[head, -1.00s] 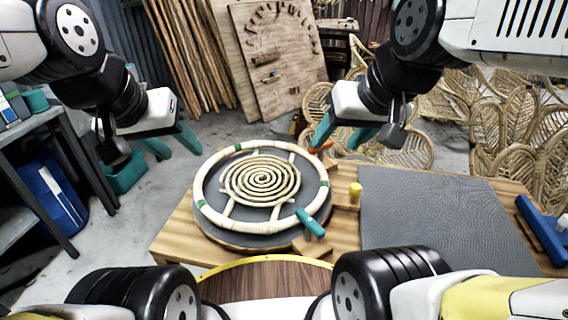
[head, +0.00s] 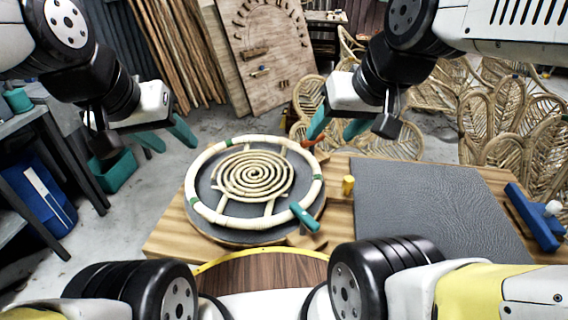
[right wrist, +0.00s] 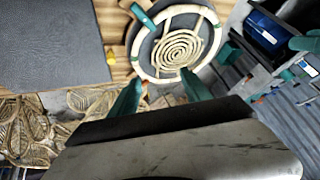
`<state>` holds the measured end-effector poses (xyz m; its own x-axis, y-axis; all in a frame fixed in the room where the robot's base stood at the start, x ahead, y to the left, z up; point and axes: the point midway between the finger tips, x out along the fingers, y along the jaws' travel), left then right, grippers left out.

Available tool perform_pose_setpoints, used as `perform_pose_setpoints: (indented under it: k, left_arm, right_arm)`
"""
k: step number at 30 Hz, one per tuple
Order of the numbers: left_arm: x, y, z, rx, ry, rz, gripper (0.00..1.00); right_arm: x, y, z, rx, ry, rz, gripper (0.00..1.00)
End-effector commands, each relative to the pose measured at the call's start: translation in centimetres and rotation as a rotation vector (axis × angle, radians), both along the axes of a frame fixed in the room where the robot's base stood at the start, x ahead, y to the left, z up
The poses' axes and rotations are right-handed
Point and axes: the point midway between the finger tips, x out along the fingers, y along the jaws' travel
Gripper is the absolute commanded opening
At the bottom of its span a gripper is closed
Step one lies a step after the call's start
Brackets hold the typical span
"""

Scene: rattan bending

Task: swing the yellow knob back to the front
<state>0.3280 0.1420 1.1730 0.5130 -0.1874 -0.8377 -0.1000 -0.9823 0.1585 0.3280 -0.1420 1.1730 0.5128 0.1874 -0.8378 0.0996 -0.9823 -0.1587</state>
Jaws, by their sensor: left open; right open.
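The yellow knob (head: 347,185) stands upright on the wooden bench, between the round rattan ring (head: 193,206) and the grey mat (head: 440,200). It also shows small in the right wrist view (right wrist: 110,56). My right gripper (head: 332,130) is open and empty, held in the air beyond the knob in the head view. Its two teal fingers also show in the right wrist view (right wrist: 160,88), apart with nothing between them. My left gripper (head: 167,137) is open and empty in the air, left of the ring and far from the knob.
A teal-handled clamp (head: 304,216) sits at the ring's near right edge, and an orange piece (head: 308,143) at its far right. A rattan spiral (head: 253,175) lies inside the ring. A blue tool (head: 535,217) lies at the bench's right. Rattan chairs (head: 510,130) stand behind.

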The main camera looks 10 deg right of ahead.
Motion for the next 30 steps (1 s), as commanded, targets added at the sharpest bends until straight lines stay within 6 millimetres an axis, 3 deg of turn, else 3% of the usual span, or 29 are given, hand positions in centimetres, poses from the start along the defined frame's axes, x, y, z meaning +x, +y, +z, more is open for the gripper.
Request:
perform_pose_setpoints:
  k: [5,8,14,22,27,30]
  left_arm:
    - [0.0,0.0,0.0,0.000,0.000,0.000,0.45]
    - [0.0,0.0,0.0,0.000,0.000,0.000,0.45]
    - [0.0,0.0,0.0,0.000,0.000,0.000,0.45]
    - [0.0,0.0,0.0,0.000,0.000,0.000,0.45]
    - [0.0,0.0,0.0,0.000,0.000,0.000,0.45]
    - [0.0,0.0,0.0,0.000,0.000,0.000,0.45]
  right_arm:
    - [1.7,-0.6,-0.4,0.022,0.048,-0.058,0.56]
    - [4.3,-1.5,-1.2,0.053,0.115,-0.151,0.56]
    - [10.7,-4.5,-5.0,0.113,0.276,-0.402,0.56]
    - [17.8,-9.6,-14.0,0.143,0.466,-0.757,0.56]
    - [20.1,-12.5,-20.2,0.133,0.549,-0.945,0.56]
    - [20.7,-13.7,-22.8,0.127,0.576,-1.018,0.56]
